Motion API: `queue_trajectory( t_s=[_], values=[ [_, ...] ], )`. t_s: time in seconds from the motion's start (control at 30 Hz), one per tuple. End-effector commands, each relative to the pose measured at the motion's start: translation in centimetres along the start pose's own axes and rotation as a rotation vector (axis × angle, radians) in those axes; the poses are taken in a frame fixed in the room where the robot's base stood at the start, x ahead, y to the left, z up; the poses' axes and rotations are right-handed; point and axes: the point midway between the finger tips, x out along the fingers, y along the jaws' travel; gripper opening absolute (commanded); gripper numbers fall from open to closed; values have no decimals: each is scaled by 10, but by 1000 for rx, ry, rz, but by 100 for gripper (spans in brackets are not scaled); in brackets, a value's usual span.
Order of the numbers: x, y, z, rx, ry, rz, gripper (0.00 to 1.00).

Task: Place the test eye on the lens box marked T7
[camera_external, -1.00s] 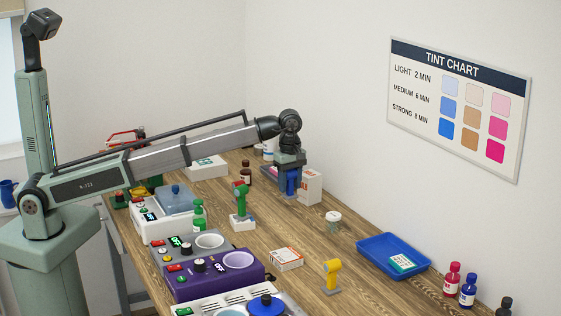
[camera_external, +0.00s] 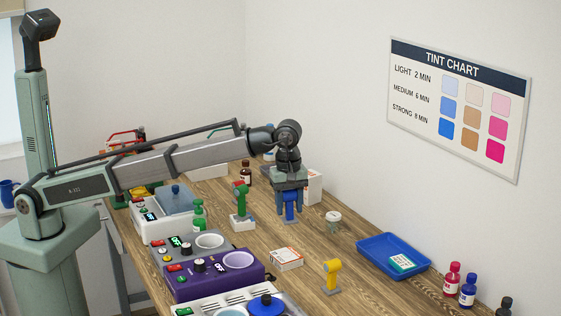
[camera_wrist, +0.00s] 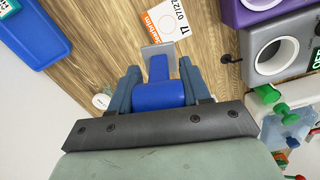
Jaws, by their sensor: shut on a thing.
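My gripper (camera_external: 291,198) is shut on a blue test eye (camera_external: 291,207). In the wrist view the fingers (camera_wrist: 158,93) close on its blue barrel (camera_wrist: 158,95), and its stem ends in a grey base plate. I cannot tell how far the plate is above the table. A white and orange lens box (camera_external: 286,258) lies flat in front of the gripper. In the wrist view this box (camera_wrist: 172,18) has large print that looks like "17" or "T7". A green test eye (camera_external: 240,200) stands on a white box (camera_external: 242,222) to the left. A yellow test eye (camera_external: 331,273) stands nearer the camera.
A lidded jar (camera_external: 333,222) stands right of the gripper, and a white carton (camera_external: 314,184) is behind it. A blue tray (camera_external: 378,263) lies at the right. Tinting units, including a purple one (camera_external: 215,277), line the left edge. Bare wood surrounds the orange box.

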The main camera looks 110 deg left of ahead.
Motion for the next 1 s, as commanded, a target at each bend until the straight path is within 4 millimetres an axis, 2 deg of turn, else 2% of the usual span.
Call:
queue_trajectory(
  t_s=[0.03, 0.1, 0.53, 0.67, 0.9, 1.0],
  values=[
    [-3, -5, 12, 6, 0, 0, 12],
    [-6, -11, 23, -4, 0, -1, 12],
    [-5, -13, 19, -216, 13, -20, 12],
    [7, -14, 18, -224, 14, -22, 12],
    [45, -16, 18, -223, 13, -22, 12],
    [54, -15, 18, -223, 13, -20, 12]
  ],
)
